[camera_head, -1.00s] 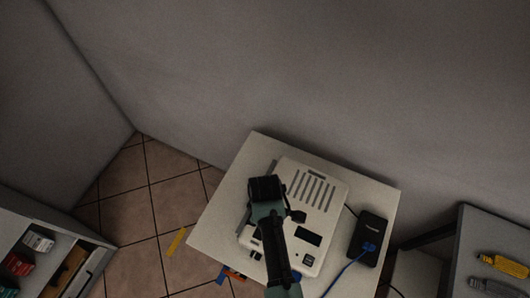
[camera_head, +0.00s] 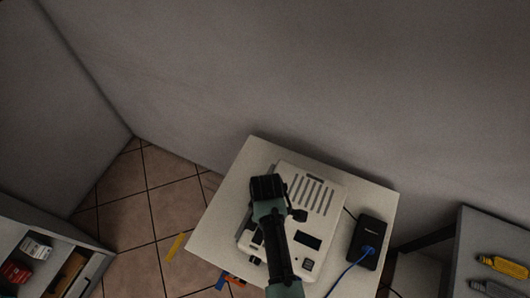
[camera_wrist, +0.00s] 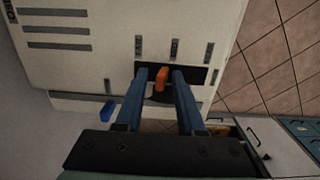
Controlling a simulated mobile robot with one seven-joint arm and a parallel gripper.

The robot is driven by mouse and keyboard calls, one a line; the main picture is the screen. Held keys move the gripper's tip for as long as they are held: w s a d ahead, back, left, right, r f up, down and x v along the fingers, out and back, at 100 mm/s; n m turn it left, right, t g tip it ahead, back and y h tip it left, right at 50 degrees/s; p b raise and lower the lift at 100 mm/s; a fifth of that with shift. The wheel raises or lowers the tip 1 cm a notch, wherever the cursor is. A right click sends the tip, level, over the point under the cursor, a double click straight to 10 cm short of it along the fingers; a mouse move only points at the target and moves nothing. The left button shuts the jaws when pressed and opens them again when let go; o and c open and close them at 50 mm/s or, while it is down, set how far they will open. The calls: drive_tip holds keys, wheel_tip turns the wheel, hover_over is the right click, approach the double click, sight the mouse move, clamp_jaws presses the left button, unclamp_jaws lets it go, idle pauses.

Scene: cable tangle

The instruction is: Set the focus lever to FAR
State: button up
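The white device (camera_head: 322,207) with dark vent slots lies on the small table. In the wrist view its side (camera_wrist: 100,45) fills the upper left, with a dark slot holding an orange lever (camera_wrist: 162,78). The lever stands near the slot's middle. Three small labels sit along the slot, too blurred to read. My gripper (camera_wrist: 160,75) has its two blue fingers on either side of the lever, apart, with a gap visible at each side. In the head view my arm covers part of the device's left side; the lever and fingertips are hidden there.
The pale table (camera_head: 212,235) stands near the grey wall. A black box (camera_head: 369,240) with a blue cable (camera_head: 345,272) is right of the device. A shelf (camera_head: 60,240) stands at left, another surface with a yellow connector (camera_head: 502,266) at right. Tiled floor lies between.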

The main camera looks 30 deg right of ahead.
drive_tip(key=shift+a, duration=0.15)
wheel_tip(320, 180, up, 13)
drive_tip(key=b, duration=0.1)
idle(0.6)
